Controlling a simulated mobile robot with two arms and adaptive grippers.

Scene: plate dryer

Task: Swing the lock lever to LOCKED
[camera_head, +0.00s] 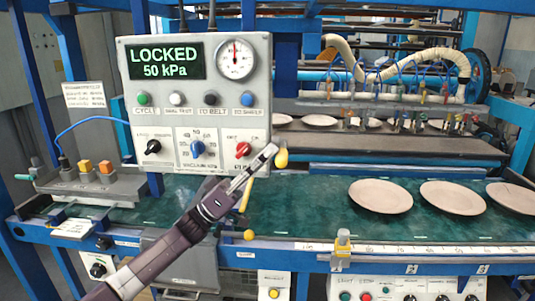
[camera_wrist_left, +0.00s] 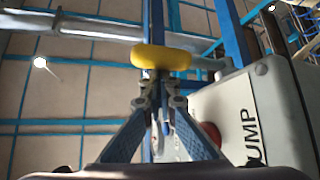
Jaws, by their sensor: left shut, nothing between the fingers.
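The control panel (camera_head: 195,103) has a green display (camera_head: 165,62) that reads LOCKED, 50 kPa. A yellow knob (camera_head: 282,158), apparently the lock lever's handle, shows at the panel's lower right edge. In the left wrist view the yellow knob (camera_wrist_left: 160,58) sits just beyond the fingertips; I cannot tell whether they touch it. My left gripper (camera_head: 270,150) is shut and empty, reaching up in front of the panel's lower right corner. It shows in the left wrist view too (camera_wrist_left: 155,105). The lever's shaft is mostly hidden. My right gripper is not in view.
A red knob (camera_head: 243,150) on the panel is close to my left gripper. Several pale plates (camera_head: 380,196) lie on the green belt (camera_head: 315,212) to the right. A yellow ball (camera_head: 249,235) is at the belt's front edge. The belt between gripper and plates is clear.

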